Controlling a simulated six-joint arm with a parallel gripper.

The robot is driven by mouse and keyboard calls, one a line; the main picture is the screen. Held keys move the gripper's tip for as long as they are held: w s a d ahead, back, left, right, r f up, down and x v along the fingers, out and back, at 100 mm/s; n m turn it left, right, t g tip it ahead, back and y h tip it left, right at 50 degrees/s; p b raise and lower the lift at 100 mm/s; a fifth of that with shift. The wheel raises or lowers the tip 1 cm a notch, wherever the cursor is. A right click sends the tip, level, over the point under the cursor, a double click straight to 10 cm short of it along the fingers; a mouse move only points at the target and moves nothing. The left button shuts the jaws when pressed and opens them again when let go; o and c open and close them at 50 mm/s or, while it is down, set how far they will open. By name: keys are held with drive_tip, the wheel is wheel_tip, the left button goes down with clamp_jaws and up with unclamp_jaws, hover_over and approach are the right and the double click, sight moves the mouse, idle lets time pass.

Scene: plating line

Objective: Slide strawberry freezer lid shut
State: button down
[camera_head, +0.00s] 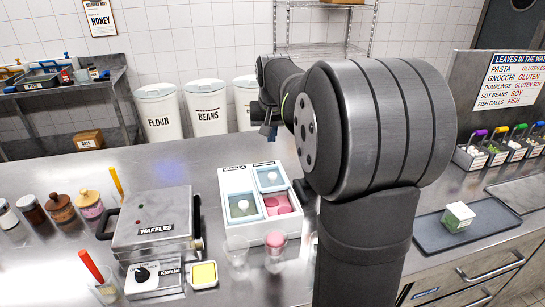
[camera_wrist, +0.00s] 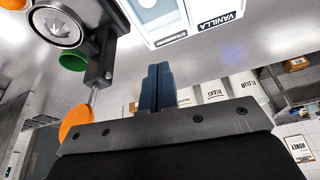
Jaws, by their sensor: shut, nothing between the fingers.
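The white ice-cream freezer (camera_head: 262,231) stands on the steel counter at mid-picture in the head view. Its right lid (camera_head: 270,178), with a pale knob, lies over the back part of the right side. In front of it pink ice cream (camera_head: 283,202) shows uncovered. The left lid (camera_head: 242,209), with a similar knob, lies toward the front of the left side. My gripper (camera_head: 268,128) is behind and above the freezer, apart from the lids. In the wrist view my gripper (camera_wrist: 158,72) has its blue fingers together and empty; the freezer's labelled edge (camera_wrist: 187,28), reading strawberry and vanilla, shows above.
A waffle maker (camera_head: 152,222) stands left of the freezer, with several jars farther left. Clear cups (camera_head: 237,252) stand before the freezer, one (camera_head: 275,255) with a pink scoop. A dark tray (camera_head: 437,238) with a small carton lies right. White bins (camera_head: 205,108) stand behind the counter.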

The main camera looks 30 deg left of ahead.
hover_over(271, 171)
wheel_tip(271, 171, down, 9)
drive_tip(key=shift+f, duration=0.1)
drive_tip(key=shift+s+d+f, duration=0.1)
drive_tip(key=shift+s+f, duration=0.05)
drive_tip(key=shift+s, duration=0.05)
drive_tip(key=shift+s+d+f, duration=0.25)
drive_tip(key=shift+s+d, duration=0.7)
drive_tip(key=shift+s, duration=0.3)
drive_tip(key=shift+s, duration=0.1)
drive_tip(key=s+d, duration=0.6)
drive_tip(key=d, duration=0.1)
drive_tip(key=shift+s+r, duration=0.1)
drive_tip(key=shift+s, duration=0.3)
drive_tip(key=shift+s+d, duration=0.2)
drive_tip(key=shift+s, duration=0.05)
